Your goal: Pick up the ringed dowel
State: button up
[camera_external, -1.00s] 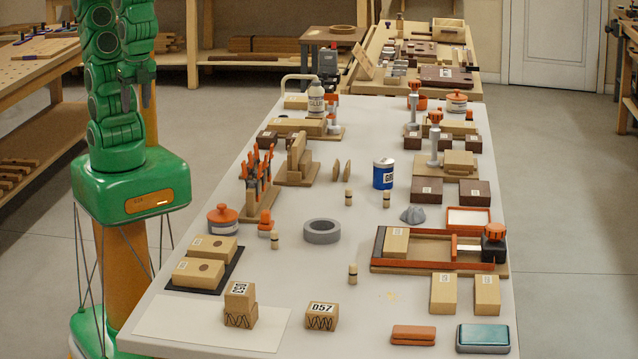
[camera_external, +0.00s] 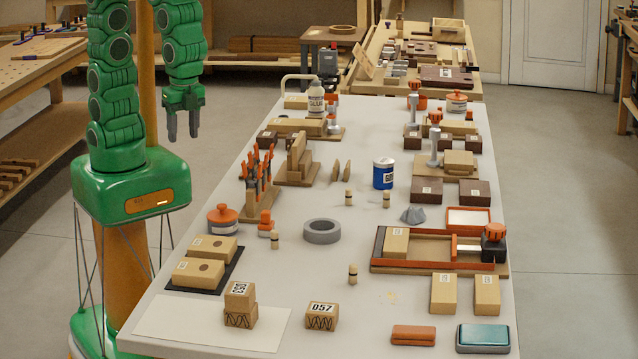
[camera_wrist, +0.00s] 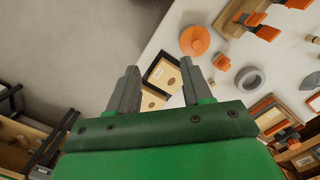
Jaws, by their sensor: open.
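Several small upright wooden dowels with dark bands stand on the white bench: one near the front (camera_external: 352,273), one by the orange-topped items (camera_external: 275,239), and two farther back, at left (camera_external: 348,198) and right (camera_external: 386,199). At this size I cannot tell which one the task means by ringed. My gripper (camera_external: 183,133) is open and empty, pointing down off the bench's left side, well apart from all the dowels. In the wrist view its fingers (camera_wrist: 159,68) are spread, with nothing between them but the bench edge and blocks beyond.
A grey tape ring (camera_external: 322,232), an orange-lidded pot (camera_external: 222,219) and a clamp rack (camera_external: 258,190) stand near the dowels. Labelled blocks (camera_external: 322,316) sit at the front. An orange-railed jig (camera_external: 440,266) lies at right. Bare bench surrounds the front dowel.

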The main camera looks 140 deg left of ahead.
jog(key=w+a+f, duration=0.5)
jog(key=w+f, duration=0.1)
jog(key=w, duration=0.4)
jog(key=t, duration=0.1)
send_over(274, 231)
notch_tip(274, 231, down, 10)
jog(key=shift+d+f, duration=0.1)
jog(key=shift+d, duration=0.05)
jog(key=shift+a+f, duration=0.15)
jog(key=shift+f, duration=1.75)
jog(key=shift+a+f, duration=0.1)
jog(key=shift+f, duration=1.8)
grip_shut()
